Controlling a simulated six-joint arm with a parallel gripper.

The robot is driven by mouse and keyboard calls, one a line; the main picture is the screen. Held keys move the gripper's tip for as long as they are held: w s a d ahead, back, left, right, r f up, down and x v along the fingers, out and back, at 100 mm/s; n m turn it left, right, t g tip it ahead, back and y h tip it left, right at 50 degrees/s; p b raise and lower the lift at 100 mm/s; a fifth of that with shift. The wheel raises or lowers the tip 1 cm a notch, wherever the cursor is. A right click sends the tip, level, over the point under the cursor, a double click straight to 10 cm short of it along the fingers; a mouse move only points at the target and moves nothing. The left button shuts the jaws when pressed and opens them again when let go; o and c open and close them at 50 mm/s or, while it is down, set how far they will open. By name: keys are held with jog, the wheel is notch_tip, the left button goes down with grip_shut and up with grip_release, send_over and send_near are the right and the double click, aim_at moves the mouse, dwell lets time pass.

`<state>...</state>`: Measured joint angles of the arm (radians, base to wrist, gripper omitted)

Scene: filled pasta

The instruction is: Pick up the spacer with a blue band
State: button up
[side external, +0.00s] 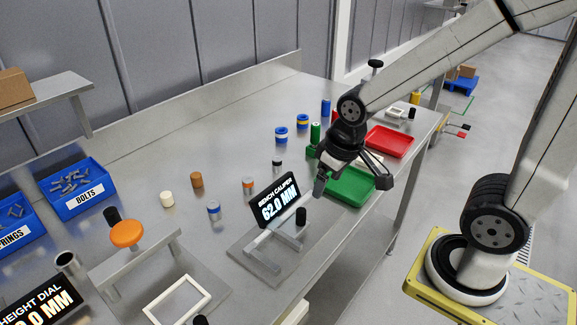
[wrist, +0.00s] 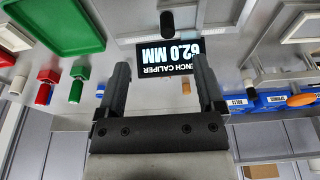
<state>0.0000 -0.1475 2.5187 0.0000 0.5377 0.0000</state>
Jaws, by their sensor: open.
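A short silvery spacer with a blue band (side external: 214,210) stands upright on the steel bench in the side view, left of the bench caliper display (side external: 276,200). I cannot make this spacer out surely in the wrist view. My gripper (side external: 350,181) is above the bench, right of the display and near the green tray (side external: 352,188), well away from the banded spacer. Its jaws are apart with nothing between them; they also show in the wrist view (wrist: 160,72), where the display (wrist: 168,58) appears upside down beyond them.
A spacer with an orange band (side external: 248,184), a brown cylinder (side external: 196,180) and a white cylinder (side external: 167,199) stand near the blue-banded one. A red tray (side external: 390,142) lies at the far right. An orange-topped dial (side external: 126,233) stands front left.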

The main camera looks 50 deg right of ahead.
jog(key=w+a+m+y, duration=0.2)
jog(key=w+m, duration=0.2)
jog(key=w+a+m+g+y, duration=0.1)
jog(key=w+a+m+y, duration=0.1)
jog(key=w+a+m, duration=0.1)
jog(key=w+a+m+g+y, duration=0.1)
jog(key=w+a+m+y, duration=0.1)
jog(key=w+m, duration=0.3)
jog(key=shift+w+a+f+m+y, duration=0.15)
jog(key=shift+w+m+y, duration=0.15)
jog(key=shift+w+y, duration=0.35)
jog(key=w+a+m+t+y, duration=0.25)
jog(key=w+m+y, duration=0.4)
jog(key=w, duration=0.45)
jog(key=m, duration=0.1)
send_over(217, 202)
jog(key=shift+g, duration=0.25)
notch_tip(217, 202, down, 5)
jog(key=shift+w+f, duration=0.1)
jog(key=shift+f, duration=2.2)
jog(key=shift+f+h, duration=0.1)
jog(key=shift+h, duration=0.2)
